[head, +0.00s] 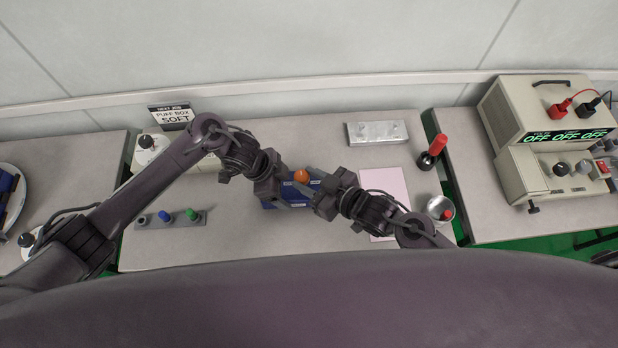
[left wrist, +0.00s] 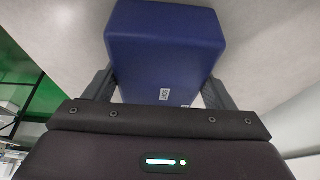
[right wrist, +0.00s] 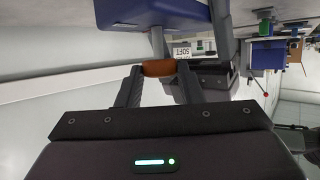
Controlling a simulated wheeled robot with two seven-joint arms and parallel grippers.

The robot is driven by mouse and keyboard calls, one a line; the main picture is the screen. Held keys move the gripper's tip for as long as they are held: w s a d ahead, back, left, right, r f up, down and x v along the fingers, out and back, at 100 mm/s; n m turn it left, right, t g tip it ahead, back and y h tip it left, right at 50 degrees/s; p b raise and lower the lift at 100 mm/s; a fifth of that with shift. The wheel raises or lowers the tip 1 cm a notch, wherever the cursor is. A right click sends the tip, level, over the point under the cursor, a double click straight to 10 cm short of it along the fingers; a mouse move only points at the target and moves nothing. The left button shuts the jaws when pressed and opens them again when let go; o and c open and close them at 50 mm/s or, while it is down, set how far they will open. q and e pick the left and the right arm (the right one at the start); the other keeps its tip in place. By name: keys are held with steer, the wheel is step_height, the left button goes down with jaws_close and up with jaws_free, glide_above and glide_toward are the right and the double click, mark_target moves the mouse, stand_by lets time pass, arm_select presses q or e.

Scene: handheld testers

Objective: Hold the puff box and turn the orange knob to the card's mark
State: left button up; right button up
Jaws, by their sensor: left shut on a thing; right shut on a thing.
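The blue puff box (head: 292,203) is on the middle table, between my two grippers in the head view. My left gripper (head: 284,190) is shut on the box; the left wrist view shows the blue box (left wrist: 165,45) between its fingers. The orange knob (head: 301,175) is on the box. My right gripper (head: 308,183) is shut on the knob; the right wrist view shows the knob (right wrist: 159,68) between its fingertips. The card (head: 172,115) at the back left reads "PUFF BOX SOFT". The knob's pointer and the box's scale cannot be made out.
A rail with blue and green caps (head: 171,219) lies left. A pink sheet (head: 390,187), a metal block (head: 377,132), a red-handled tool (head: 433,151) and a metal cup (head: 440,211) are right. A power supply (head: 545,120) stands on the right table. The table's front middle is clear.

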steer(key=n+g, duration=0.1)
steer(key=n+g+y, duration=0.1)
steer(key=w+n+g+y, duration=0.1)
steer(key=n+g, duration=0.1)
steer(key=shift+d, duration=0.3)
steer(key=n+g, duration=0.1)
steer(key=g, duration=0.1)
steer(key=n+g+y, duration=0.1)
steer(key=n+g, duration=0.1)
steer(key=shift+w+n+y, duration=0.3)
steer(key=shift+w, duration=0.05)
steer(key=n+g, duration=0.3)
steer(key=g, duration=0.1)
steer(key=shift+w, duration=0.25)
steer(key=shift+a+n+g+h, duration=0.2)
steer(key=shift+n+g+h, duration=0.2)
steer(key=shift+n+g, duration=0.85)
steer(key=shift+f, duration=0.1)
steer(key=shift+d+n+g, duration=0.1)
steer(key=shift+n+g, duration=0.15)
steer(key=shift+n, duration=0.1)
steer(key=o, duration=1)
steer(key=shift+w, duration=0.1)
steer(key=shift+d, duration=0.1)
